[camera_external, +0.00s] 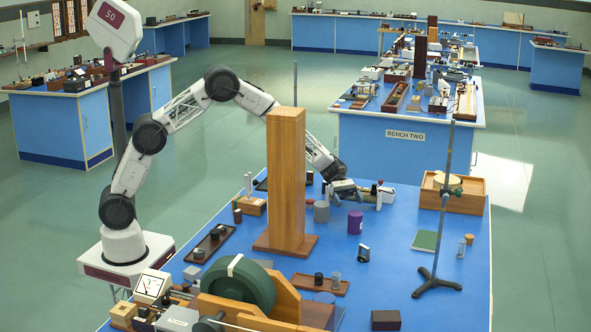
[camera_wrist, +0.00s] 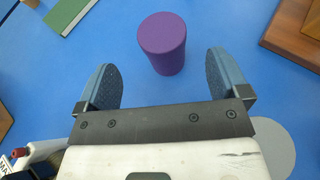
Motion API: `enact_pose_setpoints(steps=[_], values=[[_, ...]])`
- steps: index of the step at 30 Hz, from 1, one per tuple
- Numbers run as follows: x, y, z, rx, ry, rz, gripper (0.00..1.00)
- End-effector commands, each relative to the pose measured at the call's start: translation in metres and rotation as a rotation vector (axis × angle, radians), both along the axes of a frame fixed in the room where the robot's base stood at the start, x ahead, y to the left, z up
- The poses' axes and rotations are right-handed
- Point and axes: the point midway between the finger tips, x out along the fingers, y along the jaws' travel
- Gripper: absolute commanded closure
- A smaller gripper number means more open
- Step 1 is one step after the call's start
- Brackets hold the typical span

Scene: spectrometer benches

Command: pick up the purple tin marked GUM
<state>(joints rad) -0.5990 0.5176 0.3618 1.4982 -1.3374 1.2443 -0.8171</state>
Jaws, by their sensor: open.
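A purple tin (camera_external: 355,222) stands upright on the blue bench top, right of the tall wooden column. It also shows in the wrist view (camera_wrist: 162,44), just beyond and roughly midway between my fingertips. No GUM marking can be read in either view. My gripper (camera_external: 347,190) is above and slightly left of the tin in the external view. In the wrist view my gripper (camera_wrist: 160,78) has its two blue-grey fingers spread wide, with nothing between them. The tin is apart from both fingers.
A grey cylinder (camera_external: 321,211) stands left of the tin, and a small dark-framed object (camera_external: 363,253) sits in front. The tall wooden column (camera_external: 285,180) is farther left. A green book (camera_external: 426,241) and a metal stand (camera_external: 440,220) are right. Bench surface around the tin is mostly clear.

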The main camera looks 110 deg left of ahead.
Motion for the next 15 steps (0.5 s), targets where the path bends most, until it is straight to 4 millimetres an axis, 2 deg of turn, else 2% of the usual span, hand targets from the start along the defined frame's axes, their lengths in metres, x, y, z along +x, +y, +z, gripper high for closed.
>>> enact_pose_setpoints(steps=[4,15], values=[[0.000,0.000,-0.016,-0.001,-0.001,0.000,0.07],[0.001,0.000,-0.018,-0.001,-0.001,0.000,0.07]])
